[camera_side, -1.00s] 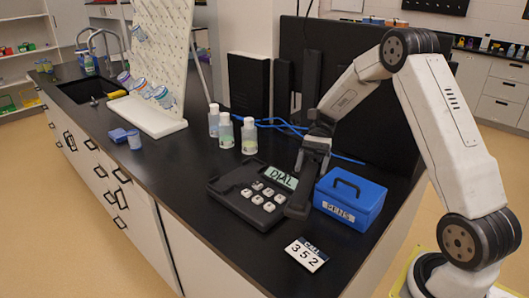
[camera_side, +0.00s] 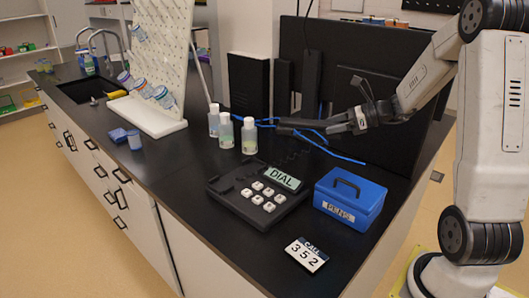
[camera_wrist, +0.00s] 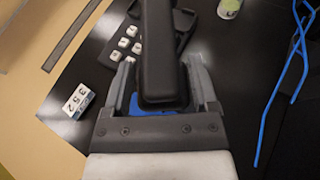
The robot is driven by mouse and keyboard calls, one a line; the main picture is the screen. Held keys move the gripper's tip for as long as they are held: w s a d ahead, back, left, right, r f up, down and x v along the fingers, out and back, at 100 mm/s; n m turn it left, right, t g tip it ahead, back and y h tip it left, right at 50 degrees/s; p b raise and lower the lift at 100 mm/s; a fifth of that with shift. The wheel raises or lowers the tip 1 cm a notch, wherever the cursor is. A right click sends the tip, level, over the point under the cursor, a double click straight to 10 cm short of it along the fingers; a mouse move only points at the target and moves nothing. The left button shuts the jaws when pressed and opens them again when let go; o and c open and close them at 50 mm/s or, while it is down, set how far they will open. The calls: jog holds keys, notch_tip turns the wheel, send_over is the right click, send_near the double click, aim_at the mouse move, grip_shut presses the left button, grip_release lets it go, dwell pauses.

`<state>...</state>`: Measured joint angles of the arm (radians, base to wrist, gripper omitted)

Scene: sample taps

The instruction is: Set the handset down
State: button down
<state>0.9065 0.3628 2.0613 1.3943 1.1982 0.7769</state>
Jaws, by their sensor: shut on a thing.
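My gripper (camera_side: 346,123) is shut on the black handset (camera_side: 303,123) and holds it raised above the bench, nearly level, behind the phone and pointing left. In the wrist view the handset (camera_wrist: 160,55) lies between the jaws (camera_wrist: 162,78) and hides part of the scene. The black phone base (camera_side: 236,208) sits on the bench with white keys and a display (camera_side: 280,179) reading DIAL. A dark coiled cord shows faintly between the phone and the handset. The phone's keys (camera_wrist: 124,42) show left of the handset in the wrist view.
A blue box (camera_side: 350,200) with a handle stands right of the phone. A card (camera_side: 306,254) reading CALL 352 lies in front. Bottles (camera_side: 226,131) stand behind the phone, near blue cables (camera_side: 345,156) and the black panel. Bare bench lies left of the phone.

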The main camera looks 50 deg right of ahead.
jog(key=shift+s+d+r+m+t+h, duration=0.2)
jog(key=shift+d+m+h, duration=0.15)
jog(key=shift+d, duration=0.15)
jog(key=shift+s+d+r+m+t+h, duration=0.1)
jog(key=shift+d+r+m+t+h, duration=0.1)
jog(key=shift+d+m+h, duration=0.25)
jog(key=shift+d+f, duration=0.25)
jog(key=shift+f, duration=3.65)
jog(key=shift+w, duration=0.15)
jog(key=w+d+f, duration=0.1)
jog(key=w+f, duration=0.1)
jog(key=w, duration=0.1)
jog(key=w+d+f, duration=0.2)
jog(key=w+f, duration=0.1)
jog(key=w, duration=0.1)
jog(key=w+d+f, duration=0.2)
jog(key=w+f, duration=0.1)
jog(key=w, duration=0.1)
jog(key=shift+d+f, duration=0.15)
jog(key=shift+d, duration=0.05)
jog(key=shift+w+d+f, duration=0.25)
jog(key=shift+w+f, duration=0.15)
jog(key=shift+f, duration=0.1)
jog(key=shift+f, duration=0.1)
